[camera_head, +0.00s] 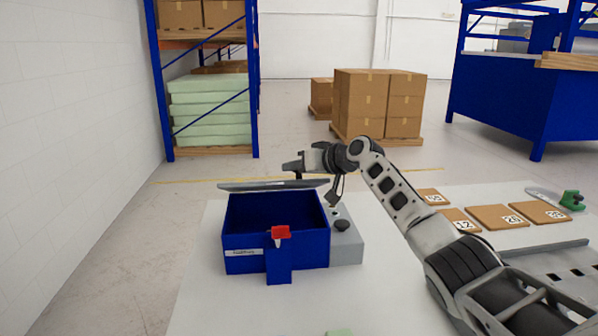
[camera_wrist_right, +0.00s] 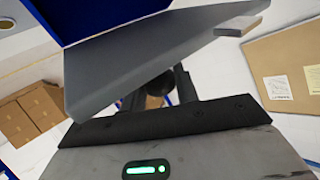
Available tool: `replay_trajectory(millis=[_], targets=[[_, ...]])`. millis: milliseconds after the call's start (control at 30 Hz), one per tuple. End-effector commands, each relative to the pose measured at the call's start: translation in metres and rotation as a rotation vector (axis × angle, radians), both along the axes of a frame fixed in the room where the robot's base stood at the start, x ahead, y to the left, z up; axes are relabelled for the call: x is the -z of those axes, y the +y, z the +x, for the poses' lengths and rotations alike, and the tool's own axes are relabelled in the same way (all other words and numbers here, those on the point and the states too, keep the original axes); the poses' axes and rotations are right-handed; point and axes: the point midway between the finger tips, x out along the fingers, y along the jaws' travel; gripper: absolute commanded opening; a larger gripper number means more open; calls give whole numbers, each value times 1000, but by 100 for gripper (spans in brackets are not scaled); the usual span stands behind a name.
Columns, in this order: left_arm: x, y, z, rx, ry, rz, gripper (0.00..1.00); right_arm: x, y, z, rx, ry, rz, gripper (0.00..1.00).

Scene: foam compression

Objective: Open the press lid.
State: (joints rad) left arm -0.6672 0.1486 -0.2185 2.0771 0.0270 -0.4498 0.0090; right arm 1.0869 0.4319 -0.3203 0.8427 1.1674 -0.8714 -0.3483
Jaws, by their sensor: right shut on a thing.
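The press is a blue box (camera_head: 243,263) on the white table, with a red latch (camera_head: 281,232) on its front. Its grey lid (camera_head: 250,186) is raised and seen nearly edge-on above the box's back rim, so the dark blue inside shows. The lid (camera_wrist_right: 140,55) spans the right wrist view as a tilted grey plate, with a blue wall behind it. My right gripper (camera_head: 293,166) is at the lid's far side, shut on its dark knob (camera_wrist_right: 153,98), which shows between the fingers in the wrist view. My left gripper is not in view.
A grey unit with a black knob (camera_head: 341,224) adjoins the box's right side. Several numbered cardboard pieces (camera_head: 497,216) and a green-and-black item (camera_head: 571,200) lie farther right. A pale green piece (camera_head: 339,333) shows at the bottom edge. The table's front left is clear.

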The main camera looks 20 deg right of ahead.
Motion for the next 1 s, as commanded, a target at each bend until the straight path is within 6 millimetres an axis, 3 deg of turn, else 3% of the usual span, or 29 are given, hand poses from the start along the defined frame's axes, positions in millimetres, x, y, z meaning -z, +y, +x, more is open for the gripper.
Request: replay_trajectory(millis=[300,700,733,800,1000], targets=[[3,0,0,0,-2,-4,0,-16,-4,13,4,-23,-5,0],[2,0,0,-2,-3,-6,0,-19,-5,14,5,-27,-7,0],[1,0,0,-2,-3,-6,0,-19,-5,14,5,-27,-7,33],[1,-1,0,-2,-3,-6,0,-18,-5,14,5,-27,-6,51],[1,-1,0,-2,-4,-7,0,-16,-4,14,4,-20,-5,51]])
